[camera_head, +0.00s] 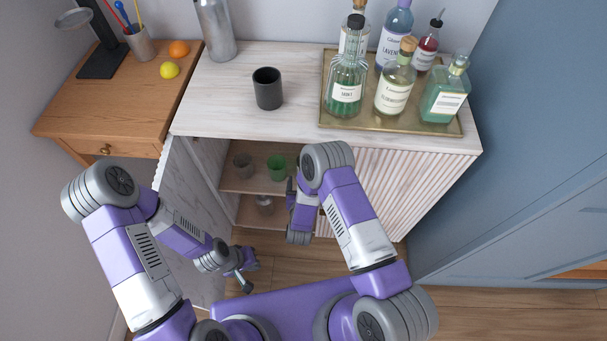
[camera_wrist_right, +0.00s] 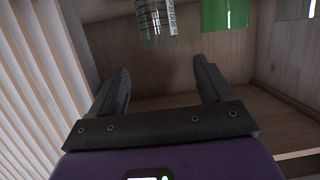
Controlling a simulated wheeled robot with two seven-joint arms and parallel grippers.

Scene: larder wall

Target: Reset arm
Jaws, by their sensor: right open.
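My left gripper (camera_head: 243,273) hangs low in front of the cabinet, near the open door; its jaw opening is too small to make out. My right arm reaches to the cabinet's open front, and its own links mostly hide the gripper in the head view. In the right wrist view my right gripper (camera_wrist_right: 162,66) is open with nothing between its fingers. A clear labelled glass container (camera_wrist_right: 156,22) is beyond the fingertips, apart from them. A green glass (camera_wrist_right: 224,14) stands beside it and also shows on the upper shelf (camera_head: 277,166).
A grey glass (camera_head: 243,165) stands on the upper shelf, and a clear one (camera_head: 264,205) is below. The cabinet's marbled door (camera_head: 190,210) is open at left. On top stand a black cup (camera_head: 268,90) and a tray (camera_head: 440,128) of several bottles. A wooden desk (camera_head: 110,122) adjoins.

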